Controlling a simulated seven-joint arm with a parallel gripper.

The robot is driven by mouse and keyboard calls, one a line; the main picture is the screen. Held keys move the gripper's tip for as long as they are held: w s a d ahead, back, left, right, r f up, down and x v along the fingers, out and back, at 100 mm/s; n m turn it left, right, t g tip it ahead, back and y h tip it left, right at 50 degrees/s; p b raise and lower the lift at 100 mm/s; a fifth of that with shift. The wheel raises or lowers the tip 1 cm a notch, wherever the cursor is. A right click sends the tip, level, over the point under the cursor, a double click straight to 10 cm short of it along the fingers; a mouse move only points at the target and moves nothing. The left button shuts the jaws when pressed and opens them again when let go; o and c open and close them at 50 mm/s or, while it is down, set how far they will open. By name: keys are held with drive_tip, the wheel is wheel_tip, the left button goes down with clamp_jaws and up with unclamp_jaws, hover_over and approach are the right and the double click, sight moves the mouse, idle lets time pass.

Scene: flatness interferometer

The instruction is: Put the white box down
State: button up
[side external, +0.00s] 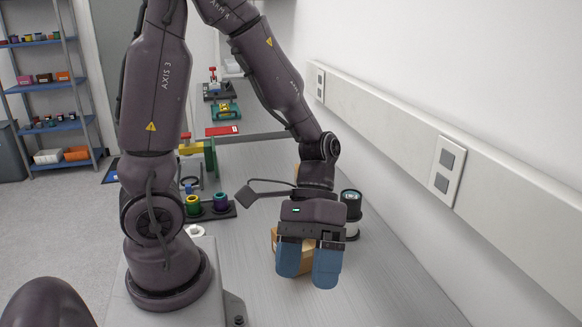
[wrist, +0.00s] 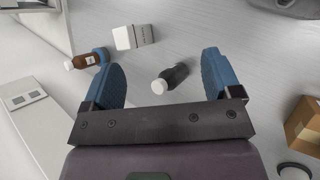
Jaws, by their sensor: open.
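The white box (wrist: 124,38) rests on the grey bench in the wrist view, with a printed greyish side facing right. It lies beyond my fingertips, nearer the left finger, and is apart from them. I cannot make it out in the side view. My gripper (wrist: 164,68) is open, with its two blue fingers spread wide and nothing held between them. In the side view my gripper (side external: 308,272) points down over the bench, in front of a tan box.
A dark bottle with a white cap (wrist: 176,76) lies in the view between my fingers. A brown bottle (wrist: 90,59) is beside the left finger. The tan cardboard box (wrist: 304,126) is at right. A wall (side external: 480,180) runs along the bench. Bench in the right foreground (side external: 385,295) is clear.

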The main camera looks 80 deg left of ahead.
drive_tip(key=a+r+m+t+y, duration=0.1)
drive_tip(key=a+r+t+y, duration=0.2)
drive_tip(key=r, duration=0.4)
drive_tip(key=a+r+m+t+y, duration=0.2)
drive_tip(key=a+r+t+y, duration=0.2)
drive_tip(key=r+t, duration=0.2)
drive_tip(key=shift+a+r, duration=0.25)
drive_tip(key=shift+r, duration=0.45)
drive_tip(key=shift+s, duration=0.1)
